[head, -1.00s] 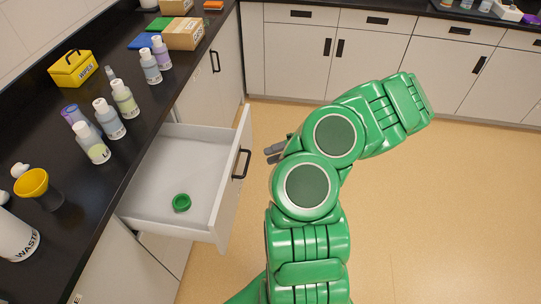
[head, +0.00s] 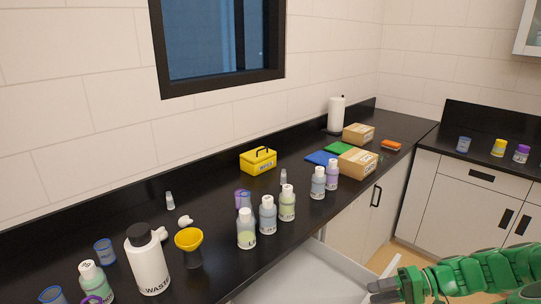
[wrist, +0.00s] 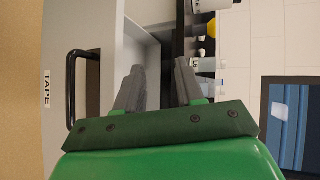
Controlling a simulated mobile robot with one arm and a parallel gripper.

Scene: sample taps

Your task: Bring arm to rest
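My green arm (head: 485,272) reaches in from the lower right of the head view. My gripper (head: 372,287) shows at the bottom edge there, by the open white drawer (head: 318,270). In the wrist view, the two grey fingers of my gripper (wrist: 160,66) stand apart with nothing between them. The drawer front (wrist: 88,30), with a dark handle and a "TAPE" label, is to the left of the fingers in the wrist view. Most of the drawer's inside is out of view.
The black counter (head: 225,265) carries several bottles, a white waste bottle (head: 148,262), a yellow funnel (head: 189,239), a yellow wipes box (head: 258,160) and cardboard boxes (head: 358,163). A second counter with jars (head: 498,148) stands at the right. A dark window (head: 222,45) is above.

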